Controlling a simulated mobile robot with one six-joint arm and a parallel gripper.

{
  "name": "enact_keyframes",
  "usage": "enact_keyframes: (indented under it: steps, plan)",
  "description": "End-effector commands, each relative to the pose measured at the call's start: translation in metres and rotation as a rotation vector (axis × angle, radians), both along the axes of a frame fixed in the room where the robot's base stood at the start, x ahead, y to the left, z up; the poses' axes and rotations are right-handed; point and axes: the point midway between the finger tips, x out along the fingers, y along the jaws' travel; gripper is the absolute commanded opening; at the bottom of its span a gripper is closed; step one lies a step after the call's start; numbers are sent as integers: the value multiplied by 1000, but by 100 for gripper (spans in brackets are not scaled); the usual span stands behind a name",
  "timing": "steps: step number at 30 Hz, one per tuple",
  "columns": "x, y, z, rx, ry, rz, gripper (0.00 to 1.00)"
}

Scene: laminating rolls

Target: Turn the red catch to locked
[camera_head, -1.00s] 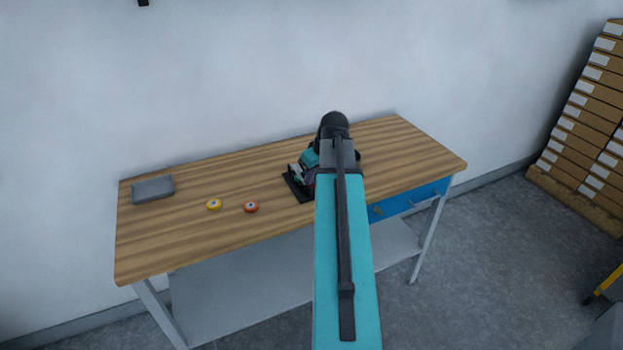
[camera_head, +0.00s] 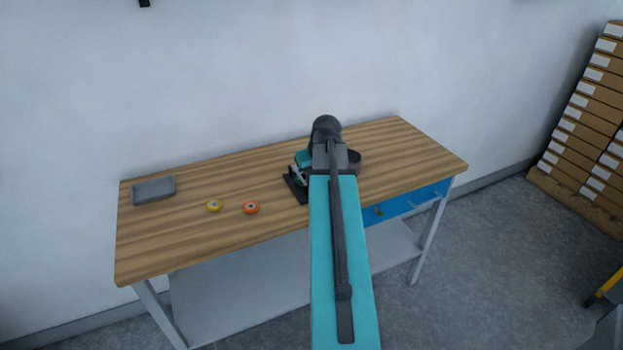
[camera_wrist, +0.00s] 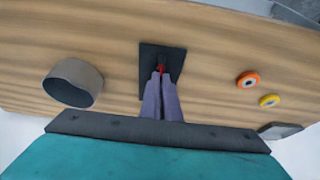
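The red catch (camera_wrist: 161,68) shows as a small red piece on a dark base plate (camera_wrist: 150,55) in the wrist view. The tips of my gripper (camera_wrist: 161,76) are close together right at the red catch and cover part of it. I cannot tell whether the fingers touch or grip it, or which way the catch is turned. In the head view the base plate (camera_head: 294,187) stands on the wooden table (camera_head: 240,170), mostly hidden behind my arm.
An orange roll (camera_head: 251,207) and a yellow roll (camera_head: 214,205) lie left of the plate. A grey tray (camera_head: 153,190) sits at the table's left end. A grey round container (camera_wrist: 73,83) stands on the plate's other side. The table's right end is clear.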

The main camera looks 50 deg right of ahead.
Motion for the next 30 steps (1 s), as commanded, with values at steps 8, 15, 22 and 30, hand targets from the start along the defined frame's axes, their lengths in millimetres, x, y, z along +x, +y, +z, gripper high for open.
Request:
enact_keyframes:
  steps: [8, 15, 22, 30]
  plan:
    - [0, 0, 0, 1, 1, -1, 21]
    - [0, 0, 1, 0, 0, 0, 21]
    - [-3, 1, 10, -1, -2, 0, 21]
    - [-12, 5, 31, 0, -1, 0, 21]
